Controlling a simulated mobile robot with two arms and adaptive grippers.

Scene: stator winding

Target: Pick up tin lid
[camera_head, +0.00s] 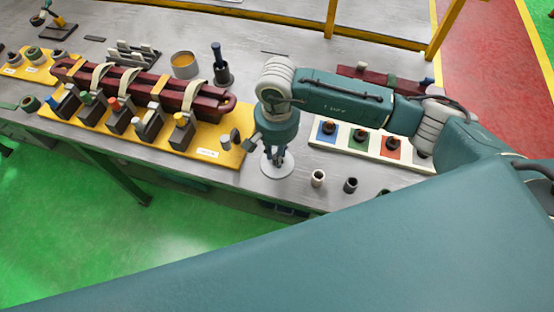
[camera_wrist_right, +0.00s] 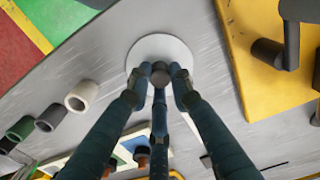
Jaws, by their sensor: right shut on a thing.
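The tin lid is a round, pale disc (camera_head: 285,172) with a small dark knob, close to the front edge of the grey table. My right gripper (camera_head: 276,160) points down over it, with its fingers closed around the knob. In the right wrist view, the lid (camera_wrist_right: 160,42) lies beyond the fingertips (camera_wrist_right: 160,78), which press on the knob from several sides. I cannot tell whether the lid touches the table. An open tin (camera_head: 185,60) with amber contents stands further back left. My left gripper is not in view.
A yellow board (camera_head: 215,147) with dark red bars and several blocks lies left of the lid. A white tray (camera_head: 325,143) with coloured squares lies to the right. A pale ring (camera_head: 318,178) and a dark ring (camera_head: 350,185) stand near the front edge. A dark cup (camera_head: 222,74) holds a brush-like tool.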

